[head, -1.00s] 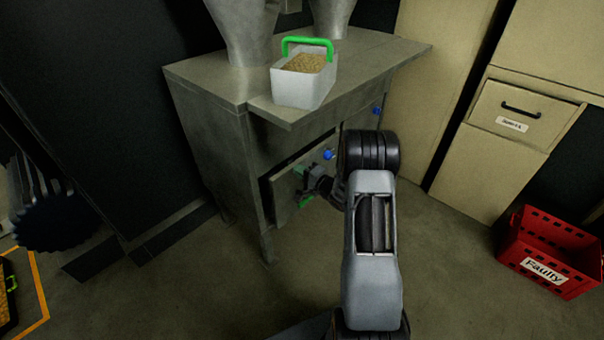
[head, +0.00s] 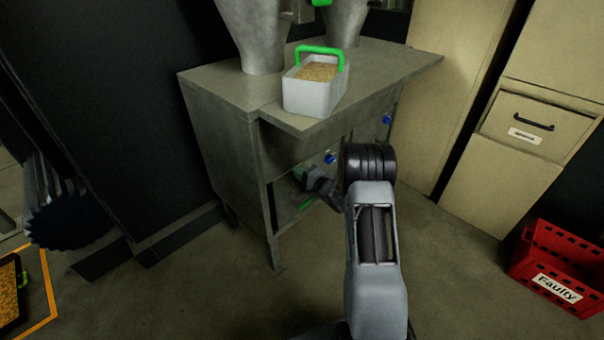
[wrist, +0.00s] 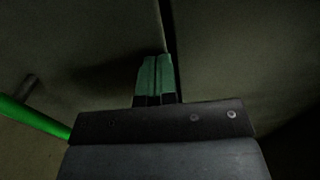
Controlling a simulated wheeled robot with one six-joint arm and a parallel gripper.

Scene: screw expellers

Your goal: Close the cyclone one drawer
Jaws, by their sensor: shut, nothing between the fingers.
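The cyclone one drawer (head: 284,207) is low in the metal cabinet under the left funnel, and its front looks flush or nearly flush with the cabinet face in the head view. Its green handle (head: 307,203) shows just below my gripper (head: 298,174), and at the left of the wrist view as a green bar (wrist: 32,118). My gripper's green fingertips (wrist: 155,75) are together and empty, at the drawer front (wrist: 75,45) beside a narrow dark seam. I cannot tell whether they touch it. My arm hides part of the cabinet front.
A white bin of grain (head: 312,97) with a green handle stands on the cabinet top (head: 220,88). Blue knobs (head: 330,158) sit on the cabinet front. A red Faulty crate (head: 560,262) and a beige drawer cabinet (head: 500,195) stand at right. The floor in front is clear.

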